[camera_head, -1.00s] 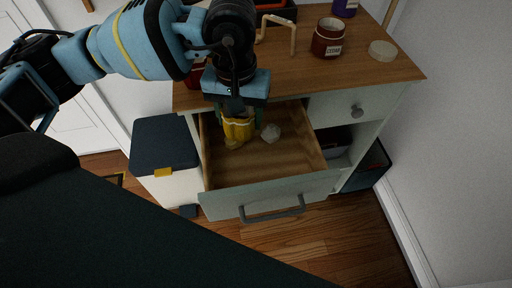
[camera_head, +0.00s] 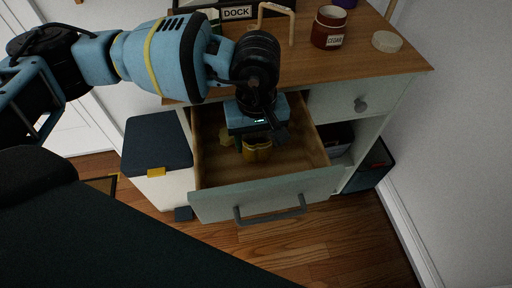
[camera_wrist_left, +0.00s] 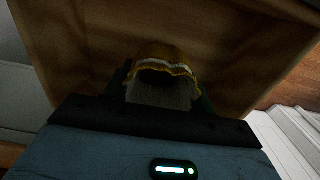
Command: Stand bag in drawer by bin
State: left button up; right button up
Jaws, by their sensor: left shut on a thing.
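My left gripper (camera_head: 256,138) reaches down into the open drawer (camera_head: 270,192) and is shut on a yellow bag (camera_head: 257,153). In the left wrist view the bag (camera_wrist_left: 165,54) sits between the fingers, with a pale trim and a greyish part near the gripper. Whether the bag touches the drawer floor is unclear. The bin (camera_head: 158,145), white with a dark blue lid and yellow tab, stands left of the drawer. My right gripper is out of view.
The desk top (camera_head: 372,55) above holds a red-brown jar (camera_head: 329,27), a pale round disc (camera_head: 387,41), a bent wooden stand (camera_head: 291,27) and a DOCK sign (camera_head: 237,13). A dark crate (camera_head: 372,168) stands at right. The drawer's right part is bare.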

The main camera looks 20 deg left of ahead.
aim_at(256, 151)
pick_arm(q)
jog(key=shift+f, duration=2.25)
jog(key=o, duration=1)
jog(key=shift+c, duration=0.2)
notch_tip(256, 151, up, 12)
jog(key=shift+r, duration=0.15)
